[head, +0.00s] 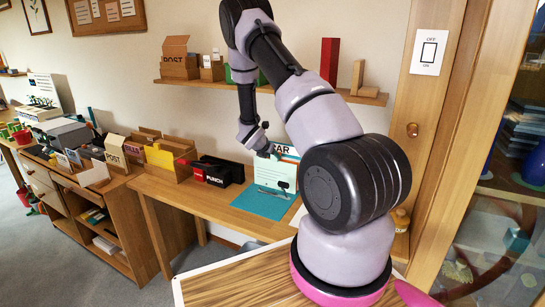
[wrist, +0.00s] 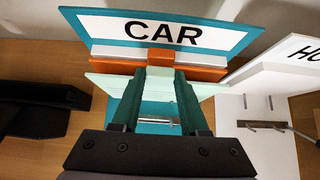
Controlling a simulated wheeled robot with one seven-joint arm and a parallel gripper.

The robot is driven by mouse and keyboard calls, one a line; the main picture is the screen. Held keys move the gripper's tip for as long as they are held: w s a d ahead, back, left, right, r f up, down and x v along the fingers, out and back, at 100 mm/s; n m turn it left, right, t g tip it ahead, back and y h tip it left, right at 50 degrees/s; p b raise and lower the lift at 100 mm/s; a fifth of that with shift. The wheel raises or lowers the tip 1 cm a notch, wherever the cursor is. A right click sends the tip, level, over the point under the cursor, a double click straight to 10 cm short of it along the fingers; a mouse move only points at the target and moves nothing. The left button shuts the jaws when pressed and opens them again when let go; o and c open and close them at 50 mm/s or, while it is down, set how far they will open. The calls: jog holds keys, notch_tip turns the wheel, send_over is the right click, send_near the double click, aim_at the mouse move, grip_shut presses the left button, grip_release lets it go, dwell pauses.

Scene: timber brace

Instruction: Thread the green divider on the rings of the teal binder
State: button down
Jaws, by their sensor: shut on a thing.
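The teal binder lies open on the desk, its CAR-labelled cover raised at the back in the wrist view (wrist: 235,27); its flat teal part shows in the head view (head: 257,205). A metal bar of its ring mechanism (wrist: 158,121) shows between my fingers. My gripper (wrist: 160,78) is shut on the pale green divider (wrist: 213,91), a lined sheet held over the binder, in front of an orange divider (wrist: 205,74). In the head view my gripper (head: 268,153) is at the binder's raised cover. The fingers hide the divider's middle, and I cannot tell whether its holes meet the rings.
A white binder (wrist: 285,83) with bare ring posts stands close on the right. A wall shelf (head: 215,83) with boxes and blocks hangs above. Wooden file boxes (head: 165,160) stand further left.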

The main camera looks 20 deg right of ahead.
jog(key=shift+w+d, duration=0.2)
jog(key=shift+d, duration=0.05)
dwell(0.4)
jog(key=shift+g+y, duration=0.3)
jog(key=shift+y, duration=0.1)
jog(key=shift+d, duration=0.1)
dwell(0.5)
grip_release()
jog(key=shift+w+r, duration=0.1)
notch_tip(320, 180, up, 8)
dwell(1.1)
